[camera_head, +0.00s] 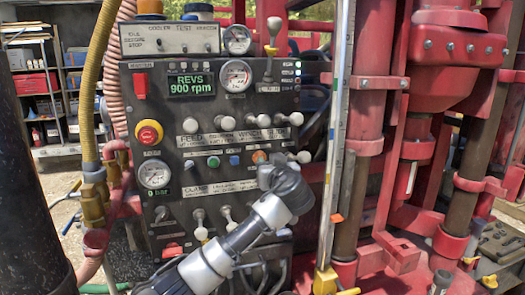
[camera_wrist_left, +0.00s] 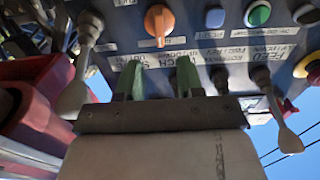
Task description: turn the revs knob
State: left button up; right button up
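The control panel (camera_head: 215,110) stands ahead, with a green display reading REVS 900 rpm (camera_head: 192,84). An orange knob (camera_head: 259,157), which I take for the revs knob, sits at the right of the button row; its label is too small to read. In the left wrist view this orange knob (camera_wrist_left: 158,22) shows upside down, beyond the fingertips. My left gripper (camera_wrist_left: 158,78) is open, its two green-tipped fingers apart with nothing between them. In the head view its dark wrist (camera_head: 285,188) is just below and right of the knob, hiding part of the panel; the fingers are unclear. My right gripper is out of view.
White-tipped levers (camera_head: 296,119) run above the knob, and more levers (camera_head: 200,232) stand low on the panel. Blue (camera_head: 234,160) and green (camera_head: 212,162) buttons are left of the knob. A red stop button (camera_head: 149,132) is at left; a tall metal pole (camera_head: 336,130) stands at right.

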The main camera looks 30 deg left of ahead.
aim_at(263, 156)
pick_arm(q)
jog(key=p+x, duration=0.2)
jog(key=x, duration=0.3)
jog(key=shift+w+a+r+p, duration=0.15)
jog(key=shift+a+r+p, duration=0.05)
jog(key=shift+a+p, duration=0.15)
jog(key=shift+w+a+f, duration=0.2)
jog(key=shift+w+a, duration=0.1)
jog(key=shift+w, duration=0.05)
grip_shut()
